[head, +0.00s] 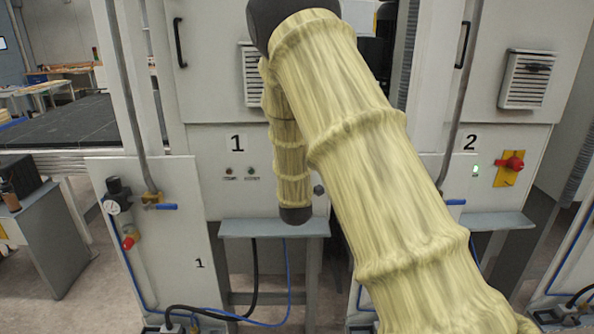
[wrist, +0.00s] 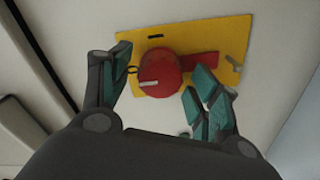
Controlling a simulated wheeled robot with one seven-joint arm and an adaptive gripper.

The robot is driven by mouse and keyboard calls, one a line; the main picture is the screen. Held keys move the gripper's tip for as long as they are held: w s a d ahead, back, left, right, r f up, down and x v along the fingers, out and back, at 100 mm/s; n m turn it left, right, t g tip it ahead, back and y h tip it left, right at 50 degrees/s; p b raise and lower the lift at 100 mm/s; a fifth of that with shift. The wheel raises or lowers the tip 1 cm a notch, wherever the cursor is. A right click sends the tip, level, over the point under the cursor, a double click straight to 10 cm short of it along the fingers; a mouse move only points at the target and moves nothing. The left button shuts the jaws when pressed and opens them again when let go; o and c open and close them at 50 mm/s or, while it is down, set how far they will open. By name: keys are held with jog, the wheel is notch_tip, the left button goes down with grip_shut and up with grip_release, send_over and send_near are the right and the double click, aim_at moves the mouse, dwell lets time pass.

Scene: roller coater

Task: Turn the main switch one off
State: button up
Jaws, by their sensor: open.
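In the wrist view a red rotary switch knob (wrist: 160,74) sits on a yellow plate (wrist: 218,36) on a pale cabinet face. A red bar reaches right from the knob. My gripper (wrist: 163,70) is open, with one finger on each side of the knob; whether either finger touches it is unclear. In the head view my arm covers the right part of cabinet 1 (head: 210,145), so its switch and my gripper are hidden there. Two small lamps (head: 239,172) show below the number 1; neither clearly glows.
Cabinet 2 at the right has its own red switch on a yellow plate (head: 512,168) and a lit green lamp (head: 475,170). A grey shelf (head: 262,229) juts out under cabinet 1. A panel with a gauge and blue-handled valve (head: 166,206) stands at front left.

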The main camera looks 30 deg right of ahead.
jog(key=v, duration=1.2)
jog(key=shift+d, duration=0.15)
jog(key=shift+f, duration=0.1)
jog(key=s+a+f+m+g+y, duration=0.1)
jog(key=s+a+f+g+y, duration=0.3)
jog(key=f, duration=0.7)
jog(key=s+a+f+m+g+b, duration=0.15)
jog(key=s+f, duration=0.35)
jog(key=f, duration=0.5)
jog(key=s+a+f+m+g+y, duration=0.15)
jog(key=s+a+f, duration=0.3)
jog(key=f, duration=0.65)
jog(key=s+a+f+m+g+y, duration=0.1)
jog(key=s+a+f+g, duration=0.1)
jog(key=s+f, duration=0.3)
jog(key=s+a+f+m+g+y, duration=0.1)
jog(key=s+a+f, duration=0.4)
jog(key=s, duration=0.9)
jog(key=s+a+f+m+g+y, duration=0.1)
jog(key=s+a+f+g+y, duration=0.1)
jog(key=s+a+f+g, duration=0.2)
jog(key=s+f+g, duration=0.1)
jog(key=s+f, duration=0.2)
jog(key=s, duration=0.3)
jog(key=shift+b, duration=0.35)
jog(key=shift+w+r, duration=0.1)
